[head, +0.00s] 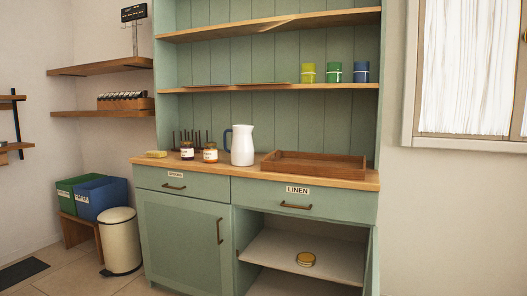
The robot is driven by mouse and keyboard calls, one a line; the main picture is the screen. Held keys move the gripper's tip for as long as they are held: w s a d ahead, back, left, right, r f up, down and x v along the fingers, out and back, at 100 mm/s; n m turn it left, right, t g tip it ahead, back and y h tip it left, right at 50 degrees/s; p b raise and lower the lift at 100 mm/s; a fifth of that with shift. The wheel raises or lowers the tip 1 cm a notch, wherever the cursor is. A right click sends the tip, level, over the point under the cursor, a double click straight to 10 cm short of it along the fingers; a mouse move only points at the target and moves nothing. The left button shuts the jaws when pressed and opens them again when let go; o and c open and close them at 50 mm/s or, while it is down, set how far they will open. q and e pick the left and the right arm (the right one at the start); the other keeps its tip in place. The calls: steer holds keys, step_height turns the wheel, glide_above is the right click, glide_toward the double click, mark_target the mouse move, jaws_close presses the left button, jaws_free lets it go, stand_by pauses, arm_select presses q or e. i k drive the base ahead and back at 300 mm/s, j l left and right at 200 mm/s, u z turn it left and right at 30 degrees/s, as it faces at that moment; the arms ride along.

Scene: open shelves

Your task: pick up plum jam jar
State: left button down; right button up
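Two small jars with pale labels stand upright on the wooden counter of the green dresser. The left jar (187,151) has dark contents and a dark lid, and the right jar (210,153) has orange-brown contents. Their label text is too small to read, so I cannot tell for certain which is plum jam; the left one is darker. A round gold-lidded item (306,259) sits on the shelf in the open lower right cabinet; its contents are hidden. Neither of my grippers is in view.
A white jug (242,146) stands right of the jars, with a wooden tray (314,166) beyond it. A dark peg rack (196,138) is behind the jars and a yellowish block (156,154) is left. A cream bin (119,241) stands on the floor left of the dresser.

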mark_target(187, 150)
steer(key=i+j+z, duration=0.15)
steer(key=i+j, duration=0.2)
steer(key=i+j+z, duration=0.15)
steer(key=i+j, duration=0.15)
steer(key=j, duration=0.3)
